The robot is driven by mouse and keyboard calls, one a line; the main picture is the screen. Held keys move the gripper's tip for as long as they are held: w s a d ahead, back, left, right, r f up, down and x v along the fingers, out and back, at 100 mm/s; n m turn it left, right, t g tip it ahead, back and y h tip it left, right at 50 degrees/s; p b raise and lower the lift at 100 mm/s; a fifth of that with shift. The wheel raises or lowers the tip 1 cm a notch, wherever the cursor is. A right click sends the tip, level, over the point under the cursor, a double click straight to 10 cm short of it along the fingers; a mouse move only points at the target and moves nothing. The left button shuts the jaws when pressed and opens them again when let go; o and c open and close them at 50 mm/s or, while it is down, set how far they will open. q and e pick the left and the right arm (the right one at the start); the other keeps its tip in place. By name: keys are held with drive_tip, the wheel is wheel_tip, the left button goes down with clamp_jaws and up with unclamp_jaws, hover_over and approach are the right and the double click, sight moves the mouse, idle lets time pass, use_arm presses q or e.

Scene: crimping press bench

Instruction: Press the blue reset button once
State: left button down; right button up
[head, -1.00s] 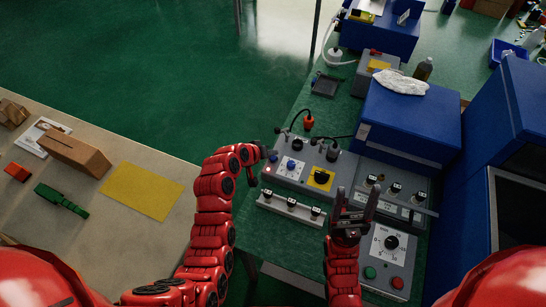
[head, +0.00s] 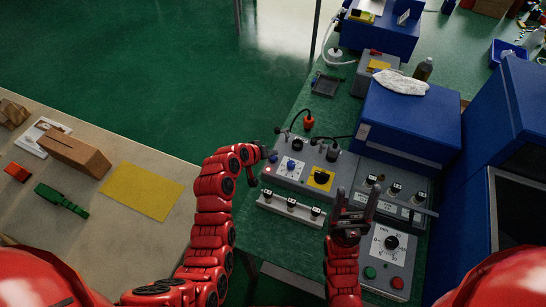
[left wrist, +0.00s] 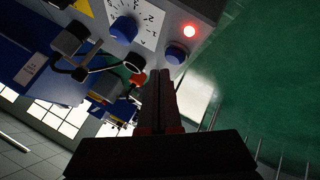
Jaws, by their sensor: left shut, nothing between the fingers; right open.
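The blue reset button (left wrist: 177,54) is a round blue cap on the grey control box, beside a lit red lamp (left wrist: 190,31) in the left wrist view. In the head view the button (head: 272,156) is at the box's left end. My left gripper (left wrist: 160,73) is shut and empty, its fingertips pointing toward the button's side of the panel. They appear close to the button; I cannot tell whether they touch it. In the head view my left gripper (head: 254,172) is small and dark beside the box's left end. My right gripper (head: 357,195) is open and empty above the bench.
A blue dial knob (head: 292,164) and a yellow-plated black knob (head: 320,178) share the grey box. A rail with several black knobs (head: 290,207) lies in front. A dial box with green and red buttons (head: 391,258) stands near my right gripper.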

sight(271, 163)
use_arm(q)
drive_tip(key=shift+f, duration=0.15)
drive_tip(key=shift+f+b, duration=0.25)
drive_tip(key=shift+b, duration=0.2)
drive_tip(key=shift+f+b, duration=0.4)
idle(0.8)
drive_tip(key=shift+r, duration=0.1)
drive_tip(key=shift+r+p, duration=0.3)
drive_tip(key=shift+r, duration=0.45)
wheel_tip(271, 163, up, 5)
drive_tip(key=shift+f+p, duration=0.1)
drive_tip(key=shift+p, duration=0.9)
idle(0.3)
